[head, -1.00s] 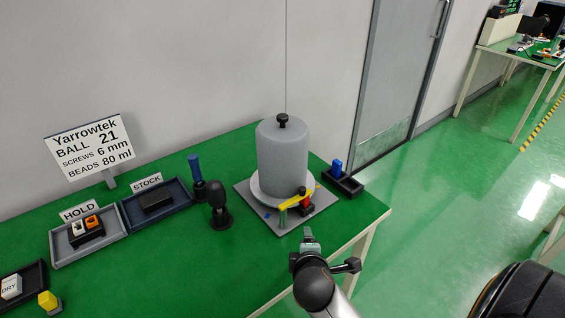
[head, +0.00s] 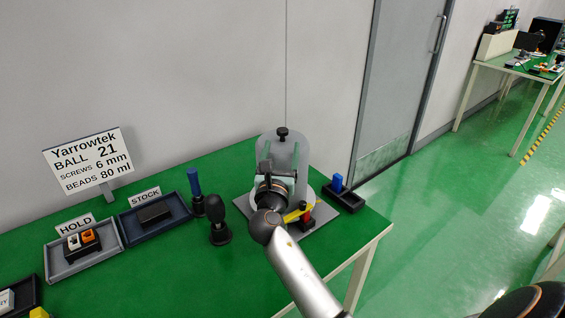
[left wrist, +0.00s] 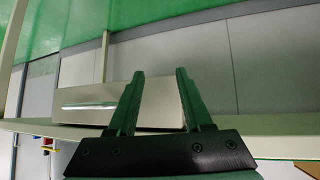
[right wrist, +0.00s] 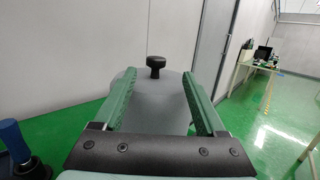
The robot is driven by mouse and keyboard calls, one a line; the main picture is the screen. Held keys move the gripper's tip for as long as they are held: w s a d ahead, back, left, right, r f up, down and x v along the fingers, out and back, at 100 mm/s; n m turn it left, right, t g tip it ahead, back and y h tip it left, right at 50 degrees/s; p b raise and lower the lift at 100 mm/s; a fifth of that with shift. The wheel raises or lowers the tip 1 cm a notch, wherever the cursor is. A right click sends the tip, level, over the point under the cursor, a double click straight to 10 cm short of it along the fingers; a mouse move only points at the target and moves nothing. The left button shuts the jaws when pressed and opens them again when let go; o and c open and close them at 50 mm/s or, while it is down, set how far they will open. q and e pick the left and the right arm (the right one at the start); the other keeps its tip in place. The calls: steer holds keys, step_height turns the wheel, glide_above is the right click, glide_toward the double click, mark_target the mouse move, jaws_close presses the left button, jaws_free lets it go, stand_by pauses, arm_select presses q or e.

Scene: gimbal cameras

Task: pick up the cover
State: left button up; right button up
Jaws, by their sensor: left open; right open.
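The cover (head: 302,143) is a grey cylinder with a black knob (head: 283,132) on top. It stands upright on a pale round base on a grey square plate (head: 323,225). My right gripper (head: 280,158) is open and empty, in front of the cover and below its knob, hiding much of its front. In the right wrist view the cover (right wrist: 155,105) fills the gap between the fingers, with the knob (right wrist: 155,64) near the fingertips. Whether the fingers touch it I cannot tell. My left gripper (left wrist: 160,76) is open and empty, away from the cover.
A yellow clamp lever (head: 298,213) with a red part sits at the plate's front. A black-knobbed tool (head: 219,222) and a blue-handled tool (head: 195,185) stand left. A black holder (head: 347,200) is right, near the table edge.

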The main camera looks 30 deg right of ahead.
mark_target(282, 136)
steer(key=shift+x, duration=0.9)
steer(key=b+x, duration=0.2)
steer(key=x, duration=0.1)
steer(key=b+x, duration=0.1)
steer(key=shift+w+a+f, duration=0.1)
steer(key=shift+w+f, duration=0.1)
steer(key=shift+w, duration=0.15)
steer(key=shift+w+d+r, duration=0.15)
steer(key=shift+w+d, duration=0.15)
steer(key=shift+w, duration=0.05)
steer(key=shift+c, duration=0.4)
jaws_close()
